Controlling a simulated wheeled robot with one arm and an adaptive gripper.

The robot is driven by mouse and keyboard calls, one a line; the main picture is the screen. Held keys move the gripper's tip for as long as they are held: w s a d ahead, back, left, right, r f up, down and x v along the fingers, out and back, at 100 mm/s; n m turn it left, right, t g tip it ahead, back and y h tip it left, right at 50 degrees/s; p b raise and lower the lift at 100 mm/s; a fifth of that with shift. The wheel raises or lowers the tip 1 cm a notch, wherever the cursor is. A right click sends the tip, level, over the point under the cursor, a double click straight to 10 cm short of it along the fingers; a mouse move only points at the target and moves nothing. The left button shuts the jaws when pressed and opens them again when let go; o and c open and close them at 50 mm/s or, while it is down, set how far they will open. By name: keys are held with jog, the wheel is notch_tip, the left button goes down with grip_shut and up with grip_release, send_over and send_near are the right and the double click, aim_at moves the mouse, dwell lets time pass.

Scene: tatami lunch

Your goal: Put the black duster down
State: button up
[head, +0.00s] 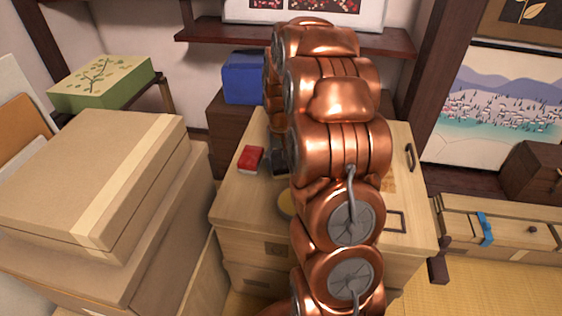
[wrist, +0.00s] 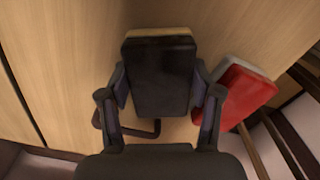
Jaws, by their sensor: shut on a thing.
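The black duster (wrist: 160,82) is a dark block with a pale wooden strip along its far edge. It sits between the two fingers of my gripper (wrist: 160,92) in the wrist view, and the gripper is shut on it. Behind it is the pale wooden top of the chest (head: 240,192); I cannot tell whether the duster touches this top. In the head view my copper arm hides most of the gripper and duster; a dark part (head: 279,159) shows at the arm's left edge, and I cannot tell which it is.
A red box (wrist: 244,92) lies just right of the gripper; it also shows in the head view (head: 250,159). Cardboard boxes (head: 85,180) stand left. A blue box (head: 243,77) is behind.

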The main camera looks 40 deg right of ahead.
aim_at(281, 161)
jog(key=shift+f, duration=0.15)
jog(key=o, duration=1.2)
notch_tip(281, 161, up, 12)
jog(key=p, duration=0.2)
jog(key=s+a+r+n+g, duration=0.1)
jog(key=s+a+r+n, duration=0.15)
jog(key=s+a, duration=1.15)
jog(key=s+a+f+n+g, duration=0.1)
jog(key=s+a, duration=0.4)
jog(key=s, duration=0.3)
jog(key=s+a+f+n+g, duration=0.1)
jog(key=s+a, duration=0.3)
jog(key=s, duration=0.3)
jog(key=shift+s+a+f+n, duration=0.3)
jog(key=shift+s+a+n, duration=0.05)
